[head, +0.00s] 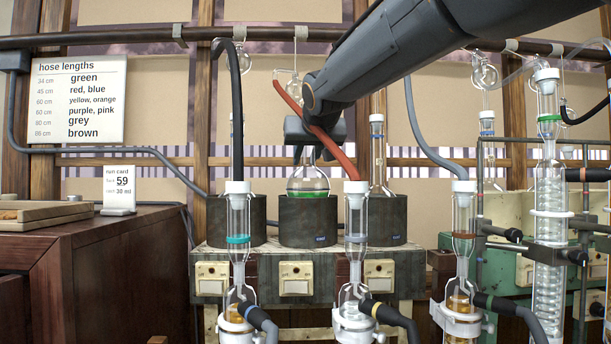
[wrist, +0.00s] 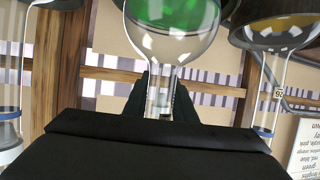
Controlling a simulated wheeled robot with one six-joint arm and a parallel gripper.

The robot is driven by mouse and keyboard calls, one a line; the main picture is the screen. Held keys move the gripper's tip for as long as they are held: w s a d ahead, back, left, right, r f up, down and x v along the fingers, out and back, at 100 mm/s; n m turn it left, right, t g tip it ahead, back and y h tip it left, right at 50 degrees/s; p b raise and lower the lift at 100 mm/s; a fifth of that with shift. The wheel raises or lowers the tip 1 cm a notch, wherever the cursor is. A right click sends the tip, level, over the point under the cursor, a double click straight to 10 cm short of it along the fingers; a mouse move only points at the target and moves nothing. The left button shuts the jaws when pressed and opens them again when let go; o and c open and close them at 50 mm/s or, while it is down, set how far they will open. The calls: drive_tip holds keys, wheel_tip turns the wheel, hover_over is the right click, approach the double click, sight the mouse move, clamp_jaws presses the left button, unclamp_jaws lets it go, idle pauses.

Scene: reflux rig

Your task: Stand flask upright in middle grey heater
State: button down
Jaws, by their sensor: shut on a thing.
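The flask (head: 308,181) is a round glass bulb with green liquid and a narrow neck. It stands upright at the mouth of the middle grey heater (head: 307,226) in the head view. The heater's rim hides the bulb's underside, so I cannot tell whether it rests inside or hangs just above. My gripper (head: 308,155) is above the flask, shut on its neck. In the wrist view, which is upside down, the flask (wrist: 170,40) shows its neck between my dark fingers (wrist: 162,100); its base is cut off at the top.
Grey heaters stand close on the left (head: 216,222) and right (head: 387,228), the right holding a long-necked flask (head: 378,160). A red hose (head: 320,130) crosses in front of my gripper. Glass condensers (head: 238,225) with hoses stand in front. A wooden cabinet (head: 110,250) is at left.

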sight(306, 172)
drive_tip(key=shift+f, duration=1.9)
drive_tip(key=shift+w+f+p, duration=0.3)
drive_tip(key=shift+w+f, duration=0.05)
drive_tip(key=shift+w, duration=0.1)
drive_tip(key=shift+f, duration=0.15)
drive_tip(key=c, duration=1.5)
unclamp_jaws()
drive_tip(key=shift+o, duration=0.2)
